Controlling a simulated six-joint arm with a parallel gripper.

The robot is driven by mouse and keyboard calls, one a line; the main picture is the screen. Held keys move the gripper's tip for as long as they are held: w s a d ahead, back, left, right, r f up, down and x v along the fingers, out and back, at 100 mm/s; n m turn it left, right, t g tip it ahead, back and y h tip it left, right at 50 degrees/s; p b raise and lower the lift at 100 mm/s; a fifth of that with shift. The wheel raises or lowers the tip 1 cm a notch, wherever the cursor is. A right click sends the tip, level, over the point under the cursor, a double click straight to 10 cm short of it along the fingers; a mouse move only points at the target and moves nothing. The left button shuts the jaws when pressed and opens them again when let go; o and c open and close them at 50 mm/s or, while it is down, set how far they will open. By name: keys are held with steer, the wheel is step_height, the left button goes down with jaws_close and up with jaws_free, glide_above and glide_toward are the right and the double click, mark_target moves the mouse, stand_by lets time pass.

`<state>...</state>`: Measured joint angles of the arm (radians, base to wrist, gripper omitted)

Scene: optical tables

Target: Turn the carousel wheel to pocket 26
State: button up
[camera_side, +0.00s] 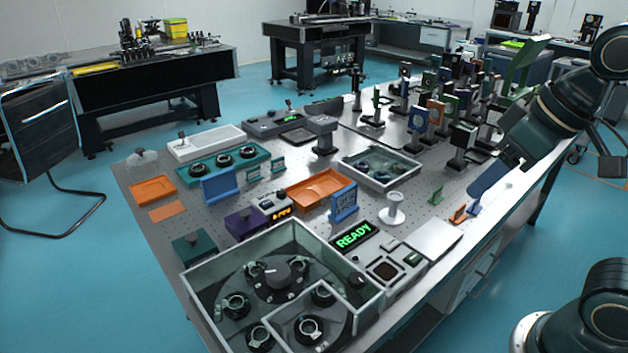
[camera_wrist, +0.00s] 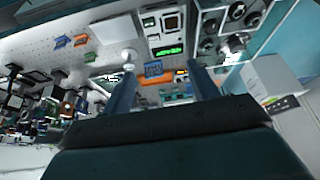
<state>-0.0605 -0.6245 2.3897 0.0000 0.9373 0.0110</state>
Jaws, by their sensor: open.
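The carousel wheel (camera_side: 253,313) is a dark disc inside a clear-walled box at the front of the table. It has a dark central knob (camera_side: 275,272) and several round mounts in pockets around it. Pocket numbers are too small to read. Part of the wheel shows at the top right of the wrist view (camera_wrist: 222,30). A display (camera_side: 353,236) beside the box reads READY in green; it also shows in the wrist view (camera_wrist: 167,50). My gripper (camera_side: 474,194) is above the table's right edge, well apart from the wheel. Its two blue fingers are spread and empty in the wrist view (camera_wrist: 162,68).
A white cup-like stand (camera_side: 392,210), a blue lettered block (camera_side: 344,202) and an orange tray (camera_side: 316,188) stand behind the display. Small orange and blue clips (camera_side: 458,213) lie below my gripper. Many optics posts (camera_side: 418,122) crowd the back right. A white plate (camera_side: 432,240) lies near the right edge.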

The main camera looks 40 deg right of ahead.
steer(key=w+a+r+n+g, duration=0.1)
steer(key=w+a+r, duration=0.1)
steer(key=w+a, duration=0.3)
steer(key=n+g, duration=0.4)
glide_above(277, 270)
step_height(277, 270, down, 7)
steer(key=shift+f, duration=0.1)
step_height(277, 270, down, 14)
steer(key=shift+r, duration=0.25)
jaws_close()
